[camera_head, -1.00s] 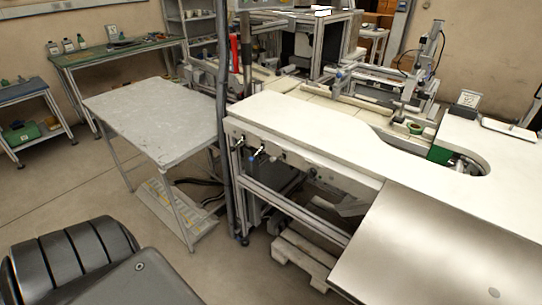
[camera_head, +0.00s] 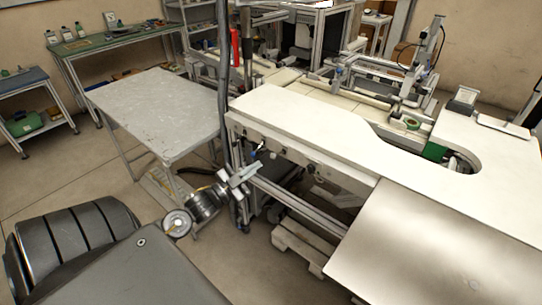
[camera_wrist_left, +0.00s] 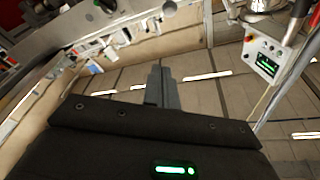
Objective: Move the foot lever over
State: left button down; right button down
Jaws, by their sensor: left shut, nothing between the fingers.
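My left gripper (camera_head: 243,174) has its fingers together and empty, in front of the left end of the white bench (camera_head: 300,122), by its aluminium frame. In the left wrist view its closed fingers (camera_wrist_left: 161,88) point away over a tiled floor, touching nothing that I can see. I cannot clearly make out the foot lever in either view; the space under the bench is shadowed and partly hidden by my arm. A small knob or handle (camera_head: 261,146) shows on the bench's front edge just above the gripper. My right gripper is not in view.
A grey table (camera_head: 160,110) stands left of the bench, with a dark vertical post (camera_head: 224,70) between them. A pale pallet-like block (camera_head: 300,246) lies under the bench. A metal sheet (camera_head: 440,240) covers the front right. Open floor (camera_head: 60,185) lies at left.

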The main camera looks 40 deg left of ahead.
aim_at(271, 156)
pick_arm(q)
jog(key=w+p, duration=0.1)
jog(key=w, duration=0.2)
jog(key=w+p, duration=0.1)
jog(key=w, duration=0.2)
jog(key=w+p, duration=0.1)
jog(key=w, duration=0.2)
jog(key=shift+w+f, duration=0.25)
jog(key=shift+s+a+f+p, duration=0.1)
jog(key=shift+a+f+p, duration=0.25)
jog(key=shift+f, duration=0.25)
